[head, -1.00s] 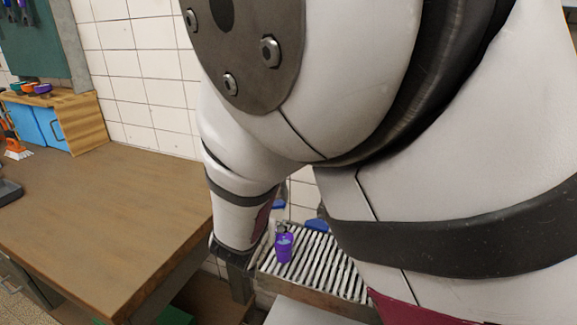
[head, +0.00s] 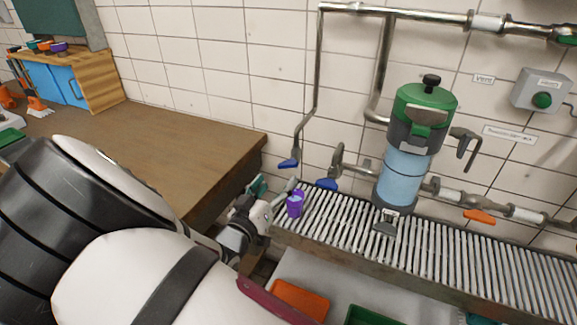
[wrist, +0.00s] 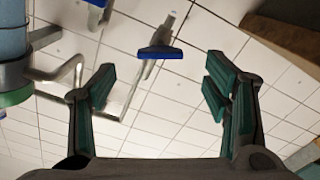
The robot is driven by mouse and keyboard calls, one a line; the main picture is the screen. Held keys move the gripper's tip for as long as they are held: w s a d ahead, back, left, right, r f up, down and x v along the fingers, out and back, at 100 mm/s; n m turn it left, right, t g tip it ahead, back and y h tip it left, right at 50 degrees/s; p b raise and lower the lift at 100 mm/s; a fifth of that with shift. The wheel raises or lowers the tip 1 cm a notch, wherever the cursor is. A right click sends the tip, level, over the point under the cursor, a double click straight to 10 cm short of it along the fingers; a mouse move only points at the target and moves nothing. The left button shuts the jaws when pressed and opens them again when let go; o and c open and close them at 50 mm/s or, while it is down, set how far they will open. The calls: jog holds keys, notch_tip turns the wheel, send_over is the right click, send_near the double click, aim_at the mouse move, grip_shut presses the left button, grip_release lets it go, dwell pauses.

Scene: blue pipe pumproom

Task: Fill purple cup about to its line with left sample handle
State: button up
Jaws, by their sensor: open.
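The purple cup (head: 295,206) stands upright on the slatted grate (head: 340,224), near its left end. Its fill level and line are too small to read. The left blue handle (head: 289,163) hangs on a thin pipe by the wall, above and behind the cup. It also shows in the wrist view (wrist: 160,53), beyond and between the fingertips. My gripper (head: 274,188) is open and empty, just left of the cup in the head view. Its teal-padded fingers also frame the wrist view (wrist: 160,85), touching nothing there. I cannot tell its exact gap to the cup.
A second blue handle (head: 327,184) is close on the right. A green-topped blue cylinder (head: 403,178) stands further right, with an orange handle (head: 479,216) beyond. The wooden table (head: 170,145) lies left. An orange bin (head: 300,299) is below the grate.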

aim_at(288, 167)
jog(key=x, duration=0.8)
jog(key=c, duration=1.2)
